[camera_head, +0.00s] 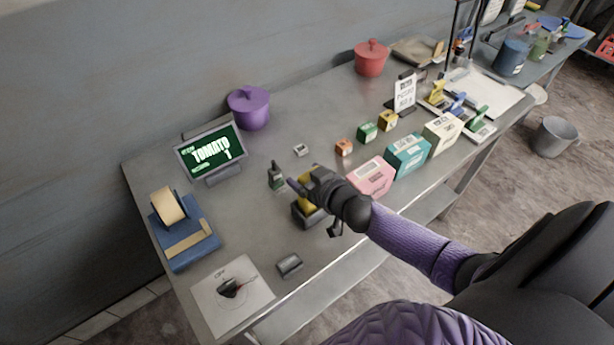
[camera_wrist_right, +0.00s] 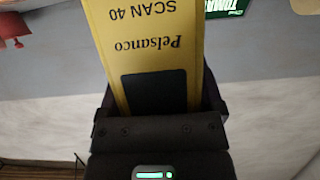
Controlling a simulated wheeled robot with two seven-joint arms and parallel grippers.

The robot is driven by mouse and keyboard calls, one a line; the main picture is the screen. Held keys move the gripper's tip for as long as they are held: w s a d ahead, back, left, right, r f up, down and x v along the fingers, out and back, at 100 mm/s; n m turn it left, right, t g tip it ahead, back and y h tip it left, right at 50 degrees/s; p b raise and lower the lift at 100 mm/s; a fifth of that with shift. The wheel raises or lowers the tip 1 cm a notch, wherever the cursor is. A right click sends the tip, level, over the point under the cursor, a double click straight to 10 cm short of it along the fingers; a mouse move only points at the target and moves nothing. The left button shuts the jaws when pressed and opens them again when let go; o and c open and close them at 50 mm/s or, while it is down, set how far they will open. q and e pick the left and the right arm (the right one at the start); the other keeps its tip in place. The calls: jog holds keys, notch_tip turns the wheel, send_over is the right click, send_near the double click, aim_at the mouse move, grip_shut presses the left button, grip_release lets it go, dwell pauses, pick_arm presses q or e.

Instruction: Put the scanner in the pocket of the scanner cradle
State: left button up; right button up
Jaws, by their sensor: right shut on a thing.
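The scanner is yellow with a dark panel and the print "Pelsanco SCAN 40"; it fills the middle of the right wrist view (camera_wrist_right: 150,40). In the head view its yellow body (camera_head: 306,202) shows beside my right gripper (camera_head: 308,183), which is shut on it. A dark grey block that looks like the scanner cradle (camera_head: 309,217) sits on the table just below the scanner. In the head view the two overlap; I cannot tell whether the scanner is in the pocket or above it. The pocket is hidden. My left gripper is not in view.
A small dark device (camera_head: 276,176) stands just left of my right gripper. Pink (camera_head: 372,177) and teal (camera_head: 408,155) boxes stand to the right.

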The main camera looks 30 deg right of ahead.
jog(key=o, duration=1.2)
jog(key=shift+f, duration=0.1)
jog(key=shift+r, duration=0.3)
jog(key=a+p+v, duration=0.1)
jog(key=p+v, duration=0.1)
jog(key=v, duration=1)
jog(key=s+f+g, duration=0.1)
jog(key=s+f, duration=0.1)
jog(key=f, duration=0.2)
jog(key=s+d+f+g+h, duration=0.1)
jog(key=s+f+g, duration=0.1)
jog(key=f, duration=0.3)
jog(key=s+d+f+m+g+h, duration=0.1)
jog(key=s+f, duration=0.1)
jog(key=f, duration=0.3)
jog(key=shift+d, duration=0.15)
jog(key=s+a+f+g, duration=0.3)
jog(key=s+f, duration=0.2)
jog(key=s, duration=0.1)
jog(key=s+a+f+n+g, duration=0.1)
jog(key=s+a+f+g, duration=0.2)
jog(key=s, duration=0.4)
jog(key=s+a+f+n+g, duration=0.1)
jog(key=s+a+f+g, duration=0.2)
jog(key=s+f, duration=0.3)
jog(key=shift+s+a+f+y, duration=0.4)
jog(key=shift+s+a, duration=0.05)
